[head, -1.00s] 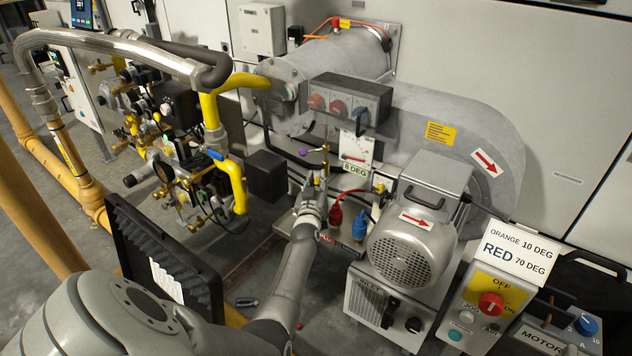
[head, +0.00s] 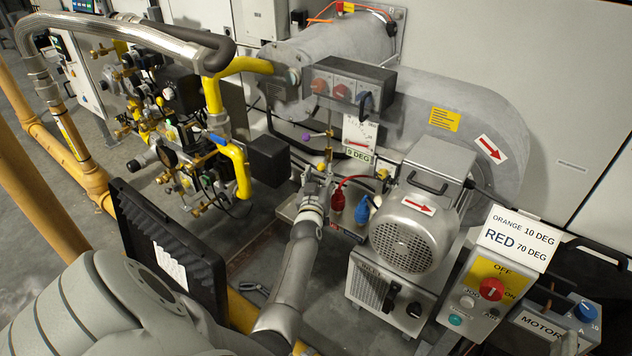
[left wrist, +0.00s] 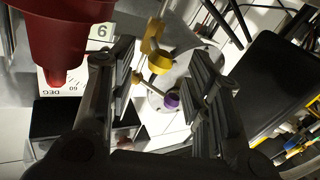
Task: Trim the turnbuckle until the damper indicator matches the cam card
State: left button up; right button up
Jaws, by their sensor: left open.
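The brass turnbuckle (head: 329,150) stands upright below the grey burner housing, with a purple knob (head: 306,137) on its left. My left gripper (head: 318,180) is just below it, open and holding nothing. In the left wrist view the brass part (left wrist: 158,60) and purple knob (left wrist: 171,101) show between the spread fingers (left wrist: 163,75), with no clear contact. The damper dial (head: 360,133) is right of the turnbuckle, and its readout (head: 359,155) says 9 DEG. The cam card (head: 517,238) reads orange 10 DEG, red 70 DEG. My right gripper is out of view.
A red plug (head: 337,199) and blue plug (head: 362,209) stand close right of my gripper; the red one (left wrist: 70,40) looms large in the wrist view. The blower motor (head: 412,225) is further right. Yellow gas piping (head: 238,165) and a black panel (head: 170,250) lie left.

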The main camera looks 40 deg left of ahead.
pick_arm(q)
jog(key=v, duration=0.8)
jog(key=shift+c, duration=0.5)
